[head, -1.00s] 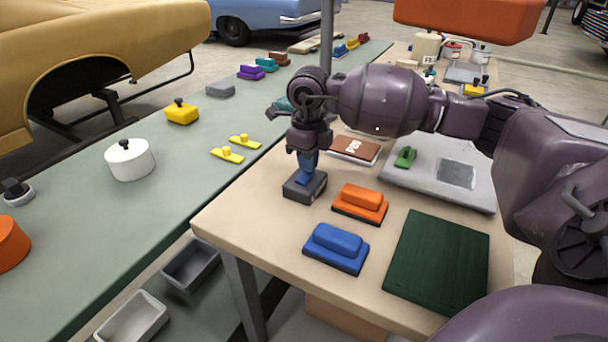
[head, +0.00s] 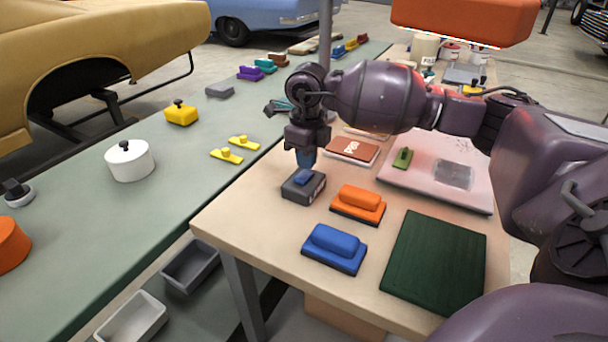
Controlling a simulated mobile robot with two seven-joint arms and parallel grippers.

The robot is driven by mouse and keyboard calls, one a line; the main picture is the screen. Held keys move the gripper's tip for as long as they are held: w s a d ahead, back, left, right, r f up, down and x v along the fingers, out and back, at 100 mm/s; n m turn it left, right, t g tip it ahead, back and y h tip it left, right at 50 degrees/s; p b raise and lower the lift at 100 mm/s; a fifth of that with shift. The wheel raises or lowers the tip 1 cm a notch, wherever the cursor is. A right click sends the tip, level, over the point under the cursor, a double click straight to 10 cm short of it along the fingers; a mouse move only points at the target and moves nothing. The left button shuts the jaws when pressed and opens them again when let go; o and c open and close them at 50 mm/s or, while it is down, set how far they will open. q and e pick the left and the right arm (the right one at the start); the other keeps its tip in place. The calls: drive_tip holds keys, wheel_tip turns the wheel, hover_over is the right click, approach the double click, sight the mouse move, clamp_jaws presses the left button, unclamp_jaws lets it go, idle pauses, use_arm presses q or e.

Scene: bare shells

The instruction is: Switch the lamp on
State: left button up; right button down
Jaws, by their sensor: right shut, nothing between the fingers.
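The lamp (head: 462,20) is an orange hanging shade at the top right. A bright white strip shows along its lower edge, and the table below it is tinted warm. A small dark grey box with a blue button (head: 303,180) on top, which looks like its switch, stands at the left edge of the wooden table. My right gripper (head: 306,160) points down just above the button, shut and empty, with a small gap between them. My left gripper is not in view.
On the wooden table (head: 235,215) are an orange block (head: 358,204), a blue block (head: 335,248), a dark green mat (head: 437,262) and a pale board (head: 425,186). A long green bench (head: 160,225) with several small things runs along the left.

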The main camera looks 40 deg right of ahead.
sight(306, 173)
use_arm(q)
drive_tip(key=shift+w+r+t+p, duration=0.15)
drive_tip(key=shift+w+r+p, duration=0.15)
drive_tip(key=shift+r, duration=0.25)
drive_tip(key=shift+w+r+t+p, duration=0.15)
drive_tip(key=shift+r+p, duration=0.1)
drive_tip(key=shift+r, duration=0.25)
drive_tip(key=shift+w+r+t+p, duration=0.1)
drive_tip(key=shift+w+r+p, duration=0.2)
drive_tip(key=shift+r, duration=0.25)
use_arm(e)
drive_tip(key=shift+r, duration=2.65)
